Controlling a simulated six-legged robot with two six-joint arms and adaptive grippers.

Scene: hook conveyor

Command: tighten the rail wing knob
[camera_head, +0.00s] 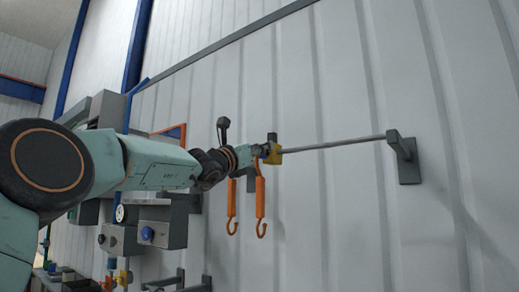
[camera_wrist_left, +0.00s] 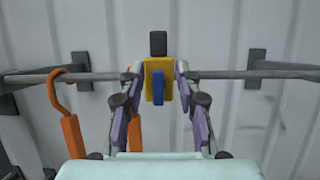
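The blue wing knob (camera_wrist_left: 158,87) stands upright on the front of a yellow clamp block (camera_wrist_left: 158,70) on the grey rail (camera_wrist_left: 225,74). The block also shows in the head view (camera_head: 274,153) at my left gripper's tip. My left gripper (camera_wrist_left: 158,76) is open, with one finger on each side of the block and knob. Small gaps show between the fingertips and the block, and the fingers are apart from the knob. In the head view the knob is mostly hidden by my left gripper (camera_head: 266,152). My right gripper is not in view.
Two orange hooks (camera_head: 260,205) hang from the rail just left of the block. A grey wall bracket (camera_head: 405,158) holds the rail's right end. Grey boxes (camera_head: 160,226), one with a blue button, are below my left arm.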

